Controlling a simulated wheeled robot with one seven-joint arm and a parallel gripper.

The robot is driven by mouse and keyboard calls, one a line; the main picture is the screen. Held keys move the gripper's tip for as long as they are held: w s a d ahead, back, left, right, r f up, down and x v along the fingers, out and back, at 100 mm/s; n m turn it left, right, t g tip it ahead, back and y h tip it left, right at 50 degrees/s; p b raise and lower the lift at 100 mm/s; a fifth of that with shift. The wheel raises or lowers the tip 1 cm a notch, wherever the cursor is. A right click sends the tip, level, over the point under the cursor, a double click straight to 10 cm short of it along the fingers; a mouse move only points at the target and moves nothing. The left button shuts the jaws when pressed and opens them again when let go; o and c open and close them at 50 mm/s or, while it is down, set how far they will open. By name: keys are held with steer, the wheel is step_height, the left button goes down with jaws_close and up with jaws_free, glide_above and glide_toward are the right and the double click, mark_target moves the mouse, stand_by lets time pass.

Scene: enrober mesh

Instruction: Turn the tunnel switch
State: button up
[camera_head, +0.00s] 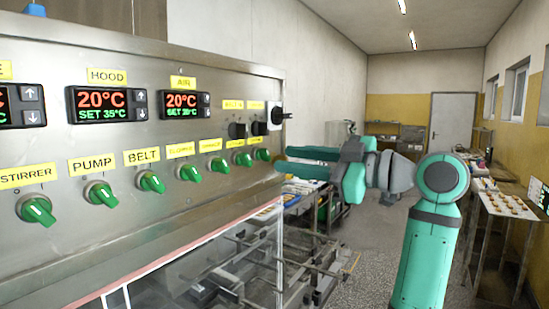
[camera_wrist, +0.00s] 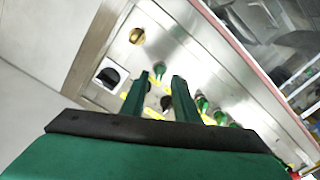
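A row of green rotary switches runs along the steel panel (camera_head: 60,150). Stirrer (camera_head: 36,209), pump (camera_head: 101,195) and belt (camera_head: 151,182) are readable. Further right are smaller green switches (camera_head: 190,173) (camera_head: 220,165) (camera_head: 244,158) whose labels are too blurred for me to pick out the tunnel switch. My gripper (camera_head: 281,159) is at the right end of this row, its fingers pointing left. In the wrist view the fingers (camera_wrist: 161,77) are apart, with a green switch (camera_wrist: 159,67) showing between their tips. Contact cannot be told. The right finger hides part of the row.
Black knobs (camera_head: 238,130) and a black main switch (camera_head: 277,116) sit above the row's right end. A gold round part (camera_wrist: 137,36) is beyond the fingertips. Below the panel are a clear guard and a metal conveyor frame (camera_head: 290,265). The aisle (camera_head: 385,235) is open floor.

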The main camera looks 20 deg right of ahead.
mark_target(269, 157)
steer(key=x, duration=0.5)
steer(key=shift+a, duration=0.1)
steer(key=shift+c, duration=0.7)
jaws_close()
